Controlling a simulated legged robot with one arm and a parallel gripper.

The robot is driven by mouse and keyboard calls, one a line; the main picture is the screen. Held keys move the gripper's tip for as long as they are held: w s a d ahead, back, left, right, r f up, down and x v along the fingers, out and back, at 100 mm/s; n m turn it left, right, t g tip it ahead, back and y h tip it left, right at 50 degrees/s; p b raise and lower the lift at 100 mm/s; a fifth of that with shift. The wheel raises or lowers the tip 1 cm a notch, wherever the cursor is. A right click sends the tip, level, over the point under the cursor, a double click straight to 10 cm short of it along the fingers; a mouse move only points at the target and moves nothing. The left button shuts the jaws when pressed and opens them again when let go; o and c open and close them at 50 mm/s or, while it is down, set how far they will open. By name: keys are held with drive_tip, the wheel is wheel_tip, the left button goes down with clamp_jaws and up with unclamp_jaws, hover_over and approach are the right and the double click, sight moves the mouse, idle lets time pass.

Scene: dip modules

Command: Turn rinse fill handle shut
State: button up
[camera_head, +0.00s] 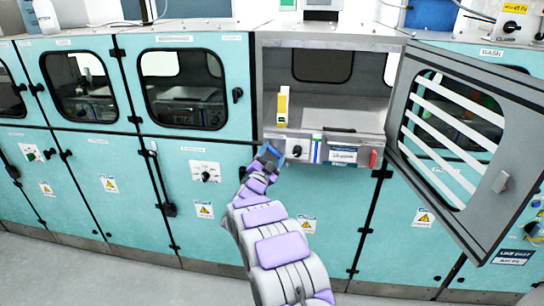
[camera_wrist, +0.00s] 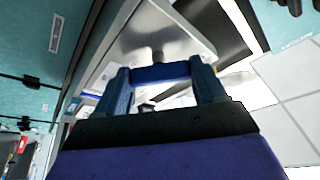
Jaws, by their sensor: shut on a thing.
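My gripper (camera_head: 268,154) is at the left end of the control strip under the open compartment. In the wrist view its two dark blue fingers (camera_wrist: 162,84) stand on either side of a blue bar-shaped handle (camera_wrist: 161,73). The gripper is shut on this handle, which sits on a short grey stem. In the head view the gripper hides much of the handle. The handle lies crosswise between the fingers in the wrist view; its exact turn angle cannot be told. Any lettering naming it is unreadable.
A black knob (camera_head: 297,151) is just right of my gripper. A red handle (camera_head: 374,158) is at the strip's right end. The grey windowed door (camera_head: 470,185) stands open at the right. A yellow-and-white object (camera_head: 283,105) stands on the compartment's front ledge.

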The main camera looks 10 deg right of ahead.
drive_tip(key=m+g, duration=0.1)
drive_tip(key=m, duration=0.2)
drive_tip(key=m+g+b, duration=0.1)
drive_tip(key=m, duration=0.2)
drive_tip(key=shift+a+r+m+g+h, duration=0.1)
drive_tip(key=shift+a+m+g+h, duration=0.05)
drive_tip(key=shift+m+g+h, duration=0.2)
drive_tip(key=m+g+b, duration=0.1)
drive_tip(key=m, duration=0.3)
drive_tip(key=shift+m+g, duration=0.25)
drive_tip(key=shift+g, duration=0.1)
drive_tip(key=o, duration=1)
drive_tip(key=shift+o, duration=0.2)
